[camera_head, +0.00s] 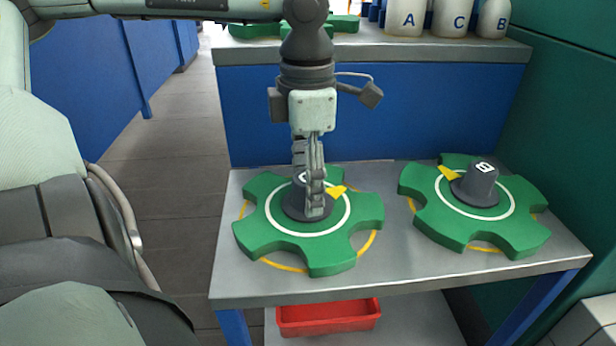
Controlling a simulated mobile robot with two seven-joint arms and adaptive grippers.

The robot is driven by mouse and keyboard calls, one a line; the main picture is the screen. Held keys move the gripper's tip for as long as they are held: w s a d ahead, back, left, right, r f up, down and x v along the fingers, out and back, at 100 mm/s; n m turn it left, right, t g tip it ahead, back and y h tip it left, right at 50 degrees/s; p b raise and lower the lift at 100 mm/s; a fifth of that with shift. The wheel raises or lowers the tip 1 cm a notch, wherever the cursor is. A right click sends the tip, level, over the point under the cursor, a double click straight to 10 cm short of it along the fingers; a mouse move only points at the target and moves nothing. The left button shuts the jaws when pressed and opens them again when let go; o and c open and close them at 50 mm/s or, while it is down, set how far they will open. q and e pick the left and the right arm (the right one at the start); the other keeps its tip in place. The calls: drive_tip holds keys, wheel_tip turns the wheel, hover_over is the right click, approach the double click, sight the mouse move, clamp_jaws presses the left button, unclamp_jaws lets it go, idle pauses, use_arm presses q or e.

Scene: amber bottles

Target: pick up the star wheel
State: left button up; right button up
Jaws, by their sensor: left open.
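Two green star wheels lie flat on the grey metal table (400,272), each with a white ring, a dark hub and a yellow pointer. The left star wheel (268,232) is under my left gripper (314,212). The gripper points down at its hub, and its fingers hide much of the hub. The fingers are seen edge-on, so their gap does not show; the gripper is open. Whether they touch the hub I cannot tell. The right star wheel (440,222) has a hub marked with a white character and stands clear of the gripper. My right gripper is not in view.
A raised shelf (400,50) behind the table holds bottles labelled A (405,20), C (453,18) and B (493,20), plus more green parts (260,28). A red bin (328,318) sits below the table. A green wall (565,130) closes the right side.

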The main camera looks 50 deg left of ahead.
use_arm(q)
drive_tip(key=shift+c, duration=0.3)
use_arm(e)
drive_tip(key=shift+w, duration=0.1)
use_arm(q)
clamp_jaws()
drive_tip(key=shift+w, duration=0.1)
drive_tip(key=shift+r, duration=0.1)
drive_tip(key=shift+r, duration=0.25)
wheel_tip(320, 180, up, 8)
drive_tip(key=shift+r+p, duration=0.1)
drive_tip(key=shift+p, duration=0.4)
drive_tip(key=shift+r, duration=0.5)
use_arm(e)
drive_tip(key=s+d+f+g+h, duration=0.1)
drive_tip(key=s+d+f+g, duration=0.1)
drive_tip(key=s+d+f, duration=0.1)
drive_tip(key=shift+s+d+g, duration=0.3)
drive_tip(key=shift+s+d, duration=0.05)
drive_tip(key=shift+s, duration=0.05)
